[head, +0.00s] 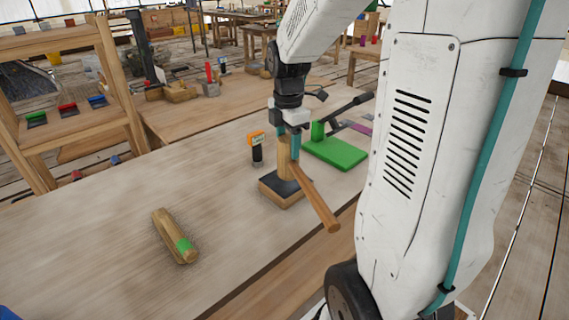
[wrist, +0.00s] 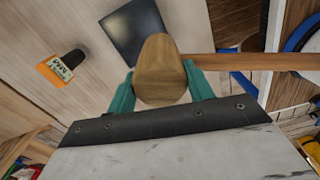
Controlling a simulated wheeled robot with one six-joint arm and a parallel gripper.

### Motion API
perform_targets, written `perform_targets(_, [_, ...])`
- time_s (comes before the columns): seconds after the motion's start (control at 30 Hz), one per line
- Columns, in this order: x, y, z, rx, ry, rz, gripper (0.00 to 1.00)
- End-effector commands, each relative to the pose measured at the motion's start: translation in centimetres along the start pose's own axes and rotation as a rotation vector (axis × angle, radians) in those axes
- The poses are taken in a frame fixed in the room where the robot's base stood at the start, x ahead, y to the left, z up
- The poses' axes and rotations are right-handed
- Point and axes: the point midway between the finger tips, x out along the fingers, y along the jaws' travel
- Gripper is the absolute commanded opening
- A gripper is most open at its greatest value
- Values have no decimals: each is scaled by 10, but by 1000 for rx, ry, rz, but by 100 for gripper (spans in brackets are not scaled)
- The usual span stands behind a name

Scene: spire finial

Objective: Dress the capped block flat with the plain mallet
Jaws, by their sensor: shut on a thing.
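My gripper (head: 287,146) is shut on a plain wooden mallet, with its teal fingers on either side of the head. The mallet head (head: 284,165) hangs upright, and its handle (head: 316,196) slopes down to the lower right. In the wrist view the head (wrist: 160,72) is between the fingers and the handle (wrist: 245,62) runs right. The block (head: 284,200), wooden with a dark flat cap, stands on the table directly below. The dark cap also shows in the wrist view (wrist: 128,32). I cannot tell whether the head touches it.
A wooden piece with a green patch (head: 168,231) lies at the front left of the workbench (head: 110,225). A green-based stand (head: 338,152) is behind right. The bench between is clear.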

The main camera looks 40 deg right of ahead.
Motion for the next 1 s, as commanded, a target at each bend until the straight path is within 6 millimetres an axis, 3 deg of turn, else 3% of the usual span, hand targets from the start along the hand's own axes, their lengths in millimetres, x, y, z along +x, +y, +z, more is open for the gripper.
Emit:
perform_targets(0.1, [-21,4,18,4,-2,4,15])
perform_targets(0.23, [-29,4,27,2,-1,1,15])
perform_targets(0.7, [12,4,27,0,0,-1,15])
perform_targets(1.0, [18,4,27,1,-1,1,15])
